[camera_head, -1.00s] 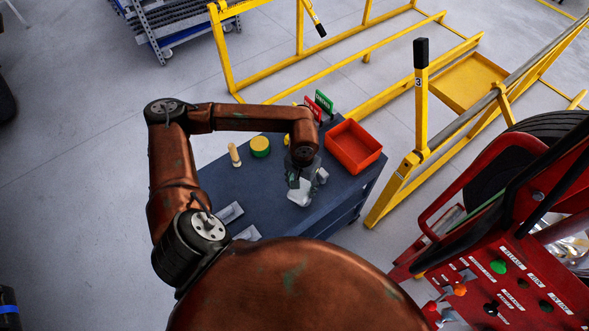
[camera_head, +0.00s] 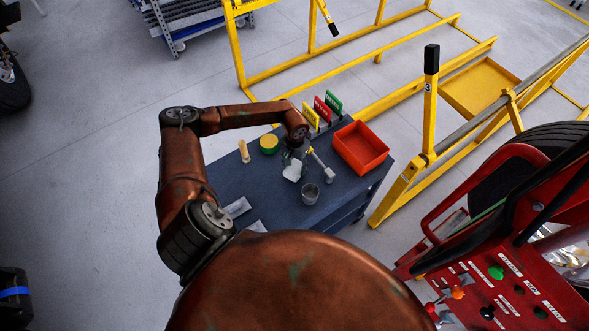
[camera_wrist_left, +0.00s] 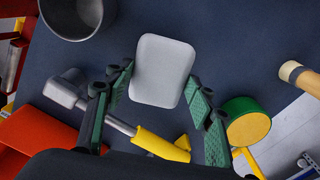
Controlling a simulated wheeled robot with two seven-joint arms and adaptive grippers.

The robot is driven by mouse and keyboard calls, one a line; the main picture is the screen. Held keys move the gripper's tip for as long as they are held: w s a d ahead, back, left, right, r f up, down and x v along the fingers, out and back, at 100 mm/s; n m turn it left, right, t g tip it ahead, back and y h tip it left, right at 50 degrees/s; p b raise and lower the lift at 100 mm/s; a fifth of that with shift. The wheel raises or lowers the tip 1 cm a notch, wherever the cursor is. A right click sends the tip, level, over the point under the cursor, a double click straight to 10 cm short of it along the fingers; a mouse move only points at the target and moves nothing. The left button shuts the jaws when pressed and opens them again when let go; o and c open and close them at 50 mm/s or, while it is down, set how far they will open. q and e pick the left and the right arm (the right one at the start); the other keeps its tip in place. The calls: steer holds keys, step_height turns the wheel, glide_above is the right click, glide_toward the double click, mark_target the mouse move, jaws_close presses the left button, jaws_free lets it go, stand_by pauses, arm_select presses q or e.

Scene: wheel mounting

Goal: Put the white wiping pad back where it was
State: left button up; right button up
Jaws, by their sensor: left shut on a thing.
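The white wiping pad (camera_head: 292,171) is in my left gripper (camera_head: 297,158), above the dark blue table top (camera_head: 275,192). In the left wrist view the pad (camera_wrist_left: 163,70) lies between the green-padded fingers of the gripper (camera_wrist_left: 161,90), with its broad face toward the camera. The gripper is shut on it. A grey metal cup (camera_head: 310,194) stands on the table just to the right and nearer; it also shows in the left wrist view (camera_wrist_left: 78,14). My right gripper is not in view.
A mallet with grey head (camera_head: 329,174) and yellow handle lies beside the gripper. A red bin (camera_head: 361,147) stands right. A green-yellow round item (camera_head: 268,143) and a wooden-handled item (camera_head: 244,151) stand left. Small coloured signs (camera_head: 322,109) line the back edge.

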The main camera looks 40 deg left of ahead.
mark_target(295, 168)
arm_select(q)
step_height(295, 168, down, 2)
steer(key=shift+f+p, duration=0.2)
steer(key=shift+p, duration=0.3)
steer(key=shift+f, duration=0.4)
steer(key=o, duration=1)
step_height(295, 168, up, 11)
steer(key=shift+f+b, duration=0.1)
steer(key=shift+b, duration=0.95)
steer(key=shift+r, duration=0.65)
